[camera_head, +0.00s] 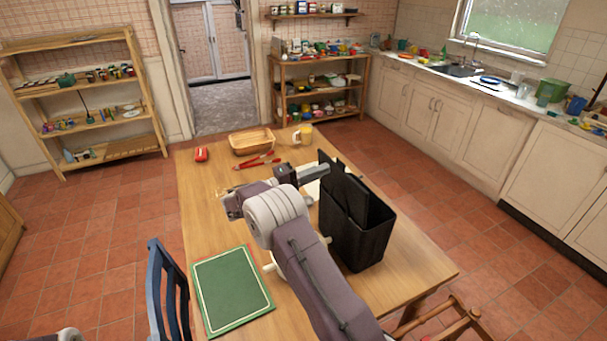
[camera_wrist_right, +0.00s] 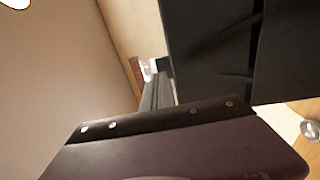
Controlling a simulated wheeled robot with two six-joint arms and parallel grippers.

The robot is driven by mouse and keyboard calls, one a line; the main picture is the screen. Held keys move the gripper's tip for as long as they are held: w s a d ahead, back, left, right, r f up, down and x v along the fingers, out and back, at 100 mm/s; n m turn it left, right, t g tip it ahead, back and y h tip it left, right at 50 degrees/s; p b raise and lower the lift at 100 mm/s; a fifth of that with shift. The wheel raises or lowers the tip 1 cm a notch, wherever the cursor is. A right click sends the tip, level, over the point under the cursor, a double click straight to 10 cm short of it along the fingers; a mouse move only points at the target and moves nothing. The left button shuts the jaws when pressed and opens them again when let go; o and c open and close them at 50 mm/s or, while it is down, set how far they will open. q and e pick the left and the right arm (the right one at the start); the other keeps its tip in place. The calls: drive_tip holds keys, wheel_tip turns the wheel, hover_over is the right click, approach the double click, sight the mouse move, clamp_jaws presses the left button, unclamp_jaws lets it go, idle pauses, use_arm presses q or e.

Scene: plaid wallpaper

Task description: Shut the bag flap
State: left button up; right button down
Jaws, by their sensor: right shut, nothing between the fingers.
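The black bag (camera_head: 358,238) stands upright on the wooden table, right of the middle. Its dark flap (camera_head: 348,188) is raised, standing up above the opening at a tilt. My right gripper (camera_head: 320,171) is at the flap's left side, near its upper part, shut and empty. In the right wrist view, the shut fingers (camera_wrist_right: 157,92) are close beside a large black panel of the bag (camera_wrist_right: 210,50); I cannot tell whether they touch it. My right forearm hides part of the table left of the bag. My left gripper is not in view.
The wooden table (camera_head: 225,220) holds a green board (camera_head: 231,288), a basket (camera_head: 252,141), a mug (camera_head: 303,134), a red item (camera_head: 201,154) and red tools (camera_head: 257,161). A blue chair (camera_head: 168,290) stands at its left edge. The table's right front corner is clear.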

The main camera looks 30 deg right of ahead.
sight(340, 163)
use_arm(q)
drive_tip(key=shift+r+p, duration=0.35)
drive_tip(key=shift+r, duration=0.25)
use_arm(e)
drive_tip(key=shift+s+d+r, duration=0.1)
drive_tip(key=shift+d+r, duration=0.1)
drive_tip(key=shift+d, duration=1.55)
